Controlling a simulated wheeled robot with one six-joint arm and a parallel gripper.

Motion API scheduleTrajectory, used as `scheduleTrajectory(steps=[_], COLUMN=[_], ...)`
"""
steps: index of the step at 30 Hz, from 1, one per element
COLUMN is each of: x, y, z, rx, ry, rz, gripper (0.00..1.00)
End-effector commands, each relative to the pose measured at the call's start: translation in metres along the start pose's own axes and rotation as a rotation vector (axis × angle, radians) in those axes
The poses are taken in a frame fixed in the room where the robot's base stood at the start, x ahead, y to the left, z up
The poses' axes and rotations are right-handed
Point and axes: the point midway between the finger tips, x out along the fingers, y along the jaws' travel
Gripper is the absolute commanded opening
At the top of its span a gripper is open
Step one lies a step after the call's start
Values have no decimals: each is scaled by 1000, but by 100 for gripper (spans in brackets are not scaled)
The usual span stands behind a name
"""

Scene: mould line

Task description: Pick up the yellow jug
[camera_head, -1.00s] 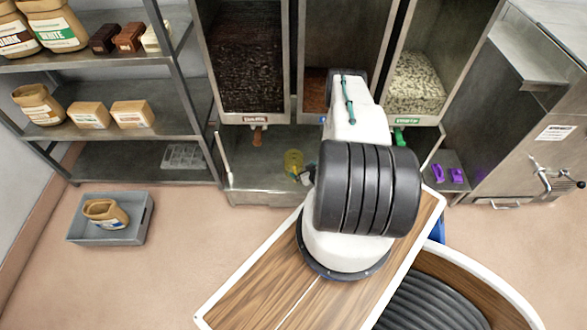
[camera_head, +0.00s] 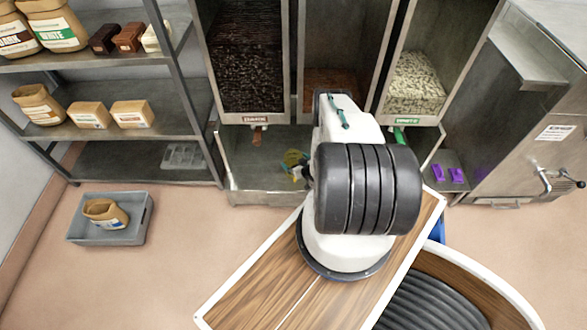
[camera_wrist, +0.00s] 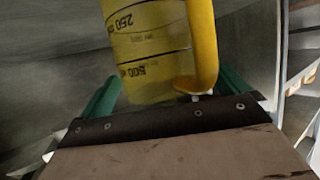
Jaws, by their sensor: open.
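The yellow jug (camera_wrist: 150,50) fills the upper middle of the wrist view. It is see-through, with dark 250 and 500 marks on its side and a solid yellow handle on the right. My gripper (camera_wrist: 170,82) is open, with one green finger on each side of the jug's near end. I cannot tell whether either finger touches it. In the head view the jug (camera_head: 291,156) is small and partly hidden by my gripper, in the low metal bay under the hoppers.
Hoppers of dark, brown and pale pieces (camera_head: 415,84) stand above the bay. A shelf rack (camera_head: 100,62) with bags and boxes is at the left. A grey crate (camera_head: 80,238) holding a bag lies on the floor. Purple items (camera_head: 448,175) sit at the right.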

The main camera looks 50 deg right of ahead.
Motion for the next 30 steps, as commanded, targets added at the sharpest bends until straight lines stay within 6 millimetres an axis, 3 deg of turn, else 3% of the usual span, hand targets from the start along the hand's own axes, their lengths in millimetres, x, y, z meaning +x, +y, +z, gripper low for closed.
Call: scheduleTrajectory(steps=[3, 9, 20, 30], x=[0, 0, -1, -20], y=[0, 0, 1, 2], z=[0, 0, -4, -32], rx=[0, 0, 0, 3], ry=[0, 0, 2, -1], rz=[0, 0, 0, 2], gripper=[100, 45, 45, 45])
